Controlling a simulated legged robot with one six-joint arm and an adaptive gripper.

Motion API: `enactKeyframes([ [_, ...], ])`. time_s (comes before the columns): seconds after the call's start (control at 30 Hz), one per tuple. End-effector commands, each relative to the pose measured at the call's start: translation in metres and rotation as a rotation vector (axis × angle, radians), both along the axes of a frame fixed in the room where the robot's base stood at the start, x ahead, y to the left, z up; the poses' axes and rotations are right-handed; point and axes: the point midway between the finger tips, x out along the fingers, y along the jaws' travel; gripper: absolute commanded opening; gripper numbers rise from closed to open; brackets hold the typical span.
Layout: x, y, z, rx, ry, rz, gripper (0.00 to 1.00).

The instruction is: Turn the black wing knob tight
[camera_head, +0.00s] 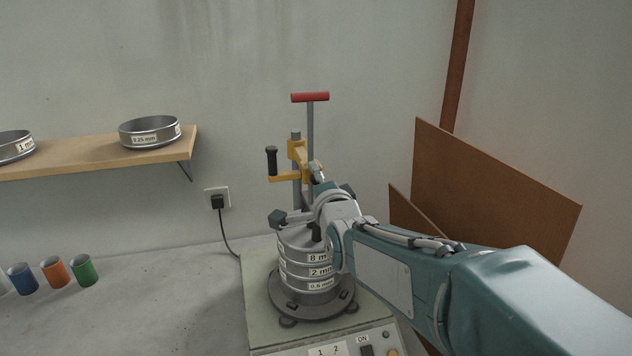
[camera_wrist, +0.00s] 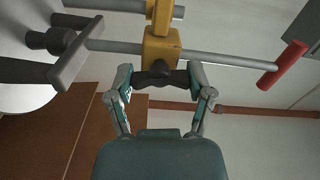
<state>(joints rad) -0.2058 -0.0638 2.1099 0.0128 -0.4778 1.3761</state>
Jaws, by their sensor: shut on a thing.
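The black wing knob (camera_wrist: 160,77) sits on the yellow clamp block (camera_wrist: 160,46) in the wrist view. My gripper (camera_wrist: 161,80) has its two fingers on either side of the knob's wings and is shut on them. In the head view my arm comes from the right and its wrist covers the knob. The yellow clamp bracket (camera_head: 296,150) is on an upright post there, above the sieve stack (camera_head: 292,262). A grey clamp bar (camera_wrist: 78,52) lies across the post's lower end in the wrist view.
A red T-handle (camera_head: 310,97) tops a rod, and a black side handle (camera_head: 271,160) sticks out left. The shaker base (camera_head: 262,318) has switches at its front. A shelf (camera_head: 95,160) with sieves hangs left; coloured cups (camera_head: 84,270) stand below. Brown boards (camera_head: 490,190) lean right.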

Motion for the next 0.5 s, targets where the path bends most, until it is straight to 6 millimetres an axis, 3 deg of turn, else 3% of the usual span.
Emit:
enactKeyframes([
  [0.5, 0.0002, -0.0002, -0.0036, 0.187, 0.046, -0.001, 0.20],
])
